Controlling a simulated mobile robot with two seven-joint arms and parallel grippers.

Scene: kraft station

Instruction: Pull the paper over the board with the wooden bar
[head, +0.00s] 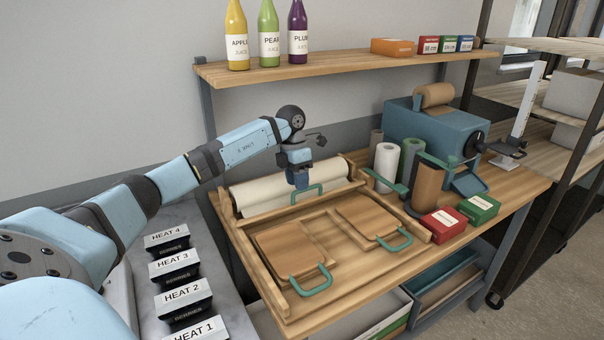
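The cream paper roll (252,194) lies across the back of the wooden board (262,268). A wooden bar (268,215) with a teal handle (307,194) runs along the front of the roll. My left gripper (298,184) points down at the bar's handle, from above and behind it. Its fingertips are small and partly hidden, so I cannot tell whether they touch or hold the handle. Two wooden panels, left (291,249) and right (367,215), with teal handles lie on the board in front of the bar. My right gripper is not in view.
A red box (443,224), a green box (479,208) and upright rolls (385,166) stand right of the board. A blue dispenser (428,130) is behind them. Labelled black blocks (175,266) are at left. A shelf (340,62) with bottles spans above.

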